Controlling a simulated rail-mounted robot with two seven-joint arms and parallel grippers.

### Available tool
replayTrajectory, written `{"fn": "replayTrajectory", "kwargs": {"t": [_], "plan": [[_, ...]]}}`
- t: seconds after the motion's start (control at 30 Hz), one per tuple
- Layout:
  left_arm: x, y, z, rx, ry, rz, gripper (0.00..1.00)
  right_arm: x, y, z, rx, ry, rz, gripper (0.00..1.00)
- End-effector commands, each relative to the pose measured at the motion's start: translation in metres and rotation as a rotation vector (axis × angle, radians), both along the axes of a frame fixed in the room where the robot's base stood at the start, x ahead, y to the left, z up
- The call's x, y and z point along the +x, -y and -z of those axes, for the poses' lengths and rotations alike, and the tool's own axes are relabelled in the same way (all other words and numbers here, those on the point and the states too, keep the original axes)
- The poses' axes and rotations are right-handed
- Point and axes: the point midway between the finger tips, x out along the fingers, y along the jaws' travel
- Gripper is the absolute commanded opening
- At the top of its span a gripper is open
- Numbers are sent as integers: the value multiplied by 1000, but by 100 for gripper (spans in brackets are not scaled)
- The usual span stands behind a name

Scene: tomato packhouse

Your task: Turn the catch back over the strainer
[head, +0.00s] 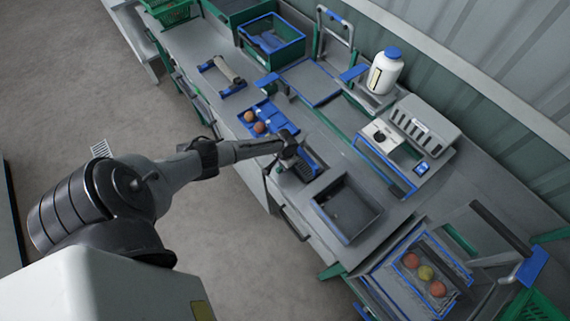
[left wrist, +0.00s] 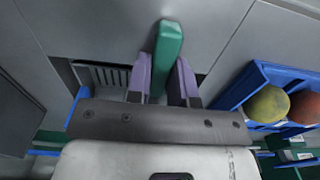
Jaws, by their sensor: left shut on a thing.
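A green catch (left wrist: 168,45) stands between the fingers of my left gripper (left wrist: 162,68) in the left wrist view. The gripper is shut on it. The strainer, a dark slotted grille (left wrist: 103,74), lies beside and partly behind the fingers; my gripper body hides much of it. In the head view my left gripper (head: 287,150) reaches over the bench at the slotted strainer (head: 310,164) with its blue edge. The catch is hidden or too small to tell there. My right gripper is in neither view.
A blue tray (head: 275,112) with round fruit stands next to the gripper; its blue wall (left wrist: 240,85) is close in the left wrist view. A grey open basin (head: 320,205) lies on the other side. A white bottle (head: 384,74) and a grey machine (head: 420,125) stand farther back.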

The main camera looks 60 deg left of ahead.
Motion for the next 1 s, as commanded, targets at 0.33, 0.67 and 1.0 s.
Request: {"fn": "replayTrajectory", "kwargs": {"t": [0.33,0.67,1.0], "plan": [[1,0,-1,0,1,4,28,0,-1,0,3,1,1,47],[0,0,0,0,1,2,47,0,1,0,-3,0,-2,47],[0,-1,-22,0,2,3,47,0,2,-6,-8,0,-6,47]]}}
